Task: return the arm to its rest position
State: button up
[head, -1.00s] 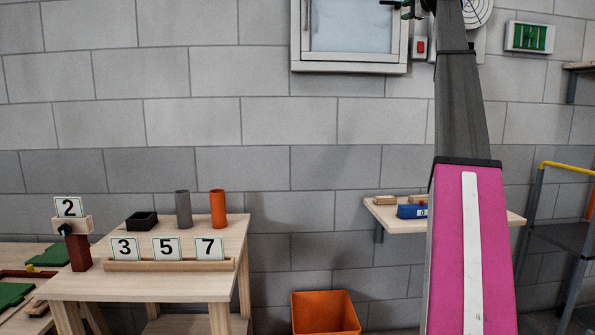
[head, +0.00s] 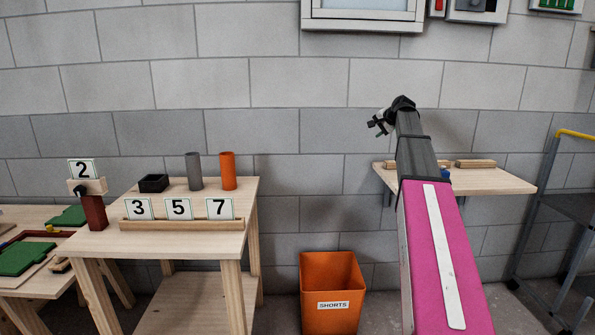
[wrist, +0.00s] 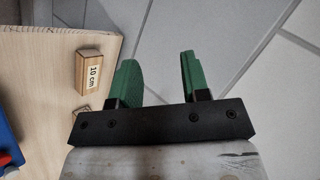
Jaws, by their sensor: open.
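My arm (head: 442,245), with its pink lower link and grey upper link, reaches up and away on the right of the head view. My gripper (head: 377,122) is at its far end, in front of the block wall and above the left part of the wall shelf (head: 505,181). In the wrist view my gripper (wrist: 157,68) shows two green fingers, apart, with nothing between them. A wooden block labelled "10 cm" (wrist: 93,75) lies on a wooden surface to the left of the fingers, apart from them.
A table (head: 165,238) on the left holds number cards 3, 5 and 7, a black tray (head: 153,183), a grey tube (head: 194,171) and an orange tube (head: 228,171). An orange "SHORTS" bin (head: 331,290) stands on the floor. A trolley (head: 563,205) is at right.

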jog(key=s+a+f+n+g+h, duration=0.1)
jog(key=s+a+f+g, duration=0.15)
jog(key=s+f, duration=0.55)
jog(key=s+a+f+n+g, duration=0.1)
jog(key=s+a+f+n, duration=0.2)
jog(key=f, duration=0.9)
jog(key=s+a+f+g+h, duration=0.1)
jog(key=s+a+f, duration=0.4)
jog(key=f, duration=0.5)
jog(key=s+a+f+n+g+h, duration=0.1)
jog(key=s+a+f+n+g, duration=0.1)
jog(key=s+f, duration=0.7)
jog(key=s+a+f+n+g+h, duration=0.1)
jog(key=s+a+f+n+g, duration=0.1)
jog(key=s+f, duration=0.7)
jog(key=s+n, duration=0.1)
jog(key=s, duration=0.7)
jog(key=shift+f+g, duration=0.3)
jog(key=shift+g, duration=0.05)
jog(key=shift+a, duration=0.1)
jog(key=shift+c, duration=0.3)
